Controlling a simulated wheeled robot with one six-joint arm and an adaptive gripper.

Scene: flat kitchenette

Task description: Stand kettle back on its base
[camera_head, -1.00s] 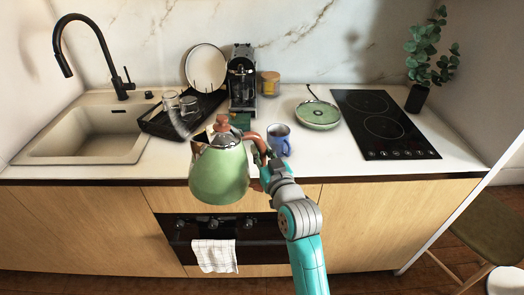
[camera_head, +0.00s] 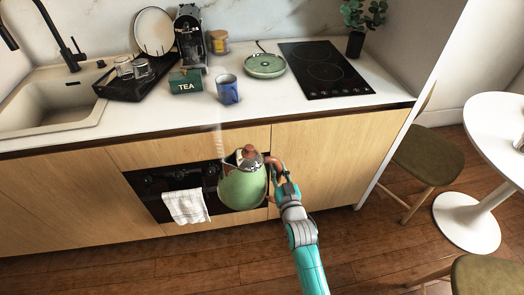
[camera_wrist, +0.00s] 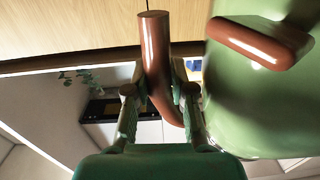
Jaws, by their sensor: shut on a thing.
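The green kettle (camera_head: 243,187) with a brown handle and lid knob hangs in the air in front of the counter, roughly upright, with faint steam above its spout. My gripper (camera_head: 280,176) is shut on its brown handle at the right side. In the wrist view the fingers (camera_wrist: 160,98) close around the handle (camera_wrist: 155,50), and the green body (camera_wrist: 260,100) fills the right. The round green kettle base (camera_head: 265,66) with a cord lies on the counter left of the hob, its top bare.
A blue mug (camera_head: 228,90) and a green TEA box (camera_head: 186,81) stand left of the base. The black hob (camera_head: 322,70) is right of it. A coffee machine (camera_head: 190,36) and a jar (camera_head: 219,42) stand behind. The counter's front strip is clear.

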